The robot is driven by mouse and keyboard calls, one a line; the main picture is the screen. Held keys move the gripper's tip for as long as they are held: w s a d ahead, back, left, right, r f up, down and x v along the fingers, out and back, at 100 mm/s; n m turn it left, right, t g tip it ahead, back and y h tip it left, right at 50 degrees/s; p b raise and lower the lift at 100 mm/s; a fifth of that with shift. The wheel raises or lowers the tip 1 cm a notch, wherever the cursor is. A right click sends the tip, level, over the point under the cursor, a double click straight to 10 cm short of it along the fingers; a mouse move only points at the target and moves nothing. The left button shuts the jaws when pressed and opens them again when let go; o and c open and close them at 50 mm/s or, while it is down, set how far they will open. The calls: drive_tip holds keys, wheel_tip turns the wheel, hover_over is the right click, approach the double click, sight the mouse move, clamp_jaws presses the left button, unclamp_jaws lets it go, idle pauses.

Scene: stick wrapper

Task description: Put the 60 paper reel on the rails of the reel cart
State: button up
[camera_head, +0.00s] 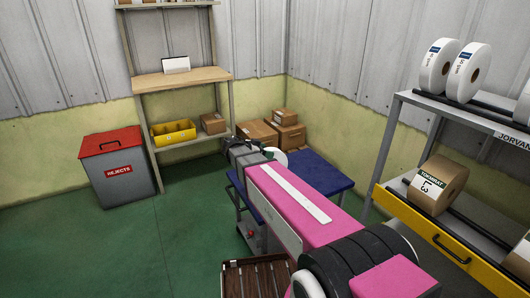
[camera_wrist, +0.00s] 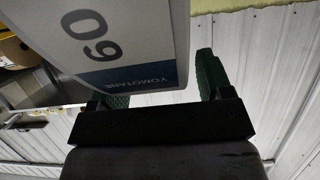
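The 60 paper reel (camera_wrist: 150,25) fills the upper left of the wrist view. It is pale, with a label reading 60 and YOMOTANE and a blue band. My gripper (camera_wrist: 165,88) has two green-padded fingers standing well apart. The reel hides most of the left finger, and a narrow gap shows between the reel and the right finger. In the head view my gripper (camera_head: 243,151) is at the far end of my pink arm, beside a partly hidden white round thing (camera_head: 279,158). A grey rack with black rails (camera_head: 470,227) stands at the right and may be the reel cart.
The rack carries two white reels (camera_head: 438,65) on top, a brown reel (camera_head: 440,185) below and a yellow drawer (camera_head: 428,238). A blue-topped table (camera_head: 325,176) is beside my arm. A red-lidded rejects bin (camera_head: 117,168) and a shelf stand left. Green floor is clear at left.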

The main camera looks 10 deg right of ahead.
drive_tip(key=shift+a, duration=0.1)
drive_tip(key=v, duration=1)
drive_tip(key=shift+a+r, duration=0.2)
drive_tip(key=shift+a, duration=0.1)
drive_tip(key=shift+s, duration=0.1)
